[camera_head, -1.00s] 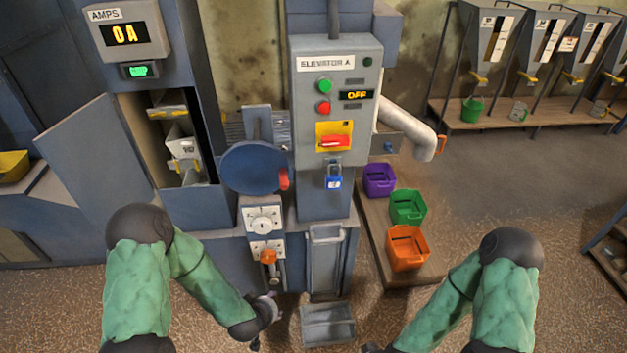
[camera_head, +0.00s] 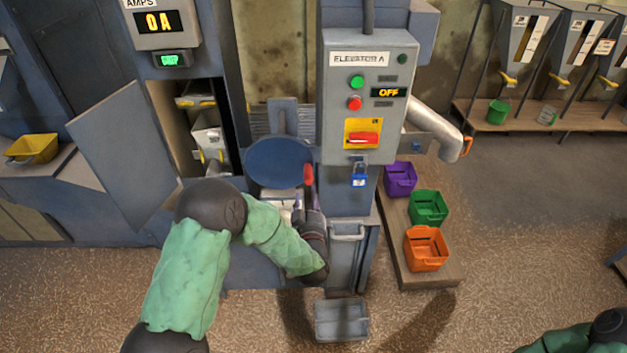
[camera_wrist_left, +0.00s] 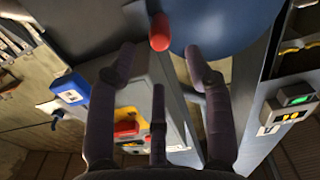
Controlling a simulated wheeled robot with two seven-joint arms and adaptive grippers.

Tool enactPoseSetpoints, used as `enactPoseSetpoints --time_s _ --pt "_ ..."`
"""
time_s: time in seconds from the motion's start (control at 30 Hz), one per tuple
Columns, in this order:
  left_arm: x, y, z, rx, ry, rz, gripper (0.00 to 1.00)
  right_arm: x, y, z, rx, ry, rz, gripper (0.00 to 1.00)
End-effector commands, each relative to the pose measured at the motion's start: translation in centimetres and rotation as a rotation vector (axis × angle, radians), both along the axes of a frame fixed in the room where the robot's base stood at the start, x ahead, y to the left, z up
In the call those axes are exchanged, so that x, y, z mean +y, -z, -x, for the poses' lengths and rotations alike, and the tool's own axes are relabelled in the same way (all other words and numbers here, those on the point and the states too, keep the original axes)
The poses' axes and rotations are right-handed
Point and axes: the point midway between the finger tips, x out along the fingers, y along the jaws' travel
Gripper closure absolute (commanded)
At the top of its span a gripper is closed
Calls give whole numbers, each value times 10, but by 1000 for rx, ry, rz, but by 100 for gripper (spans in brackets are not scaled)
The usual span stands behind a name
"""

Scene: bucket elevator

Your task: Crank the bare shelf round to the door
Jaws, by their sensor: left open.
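The blue round crank wheel (camera_head: 277,162) is on the elevator's front, with a red handle (camera_head: 308,174) at its right edge. My left gripper (camera_head: 308,200) is open just below the handle. In the left wrist view, its spread fingers (camera_wrist_left: 160,62) point toward the red handle (camera_wrist_left: 159,32), which is beyond the fingertips and not held. The hatch door (camera_head: 122,130) stands open at left. Inside the opening (camera_head: 212,130) are pale shelves or buckets with yellow edges; I cannot tell which is bare. My right gripper is out of view.
The control box (camera_head: 366,95) reads OFF, with a blue padlock (camera_head: 359,178) beneath. A grey bin (camera_head: 341,320) sits on the floor below. Purple (camera_head: 400,179), green (camera_head: 428,207) and orange (camera_head: 426,249) bins stand on a platform at right. My left arm covers the lower panel.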

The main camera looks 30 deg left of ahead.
Motion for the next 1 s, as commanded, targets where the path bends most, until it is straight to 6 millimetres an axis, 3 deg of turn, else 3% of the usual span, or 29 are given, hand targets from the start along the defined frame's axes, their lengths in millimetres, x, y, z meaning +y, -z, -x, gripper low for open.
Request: enactPoseSetpoints --time_s 0.4,0.6,0.9,1.0 --pt "35 2 -59 1 1 0 49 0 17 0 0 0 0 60" --pt "42 1 -70 1 1 2 49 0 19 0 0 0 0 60" --pt "43 1 -71 1 2 2 49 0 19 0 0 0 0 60" --pt "43 1 -71 1 2 2 77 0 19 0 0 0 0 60"
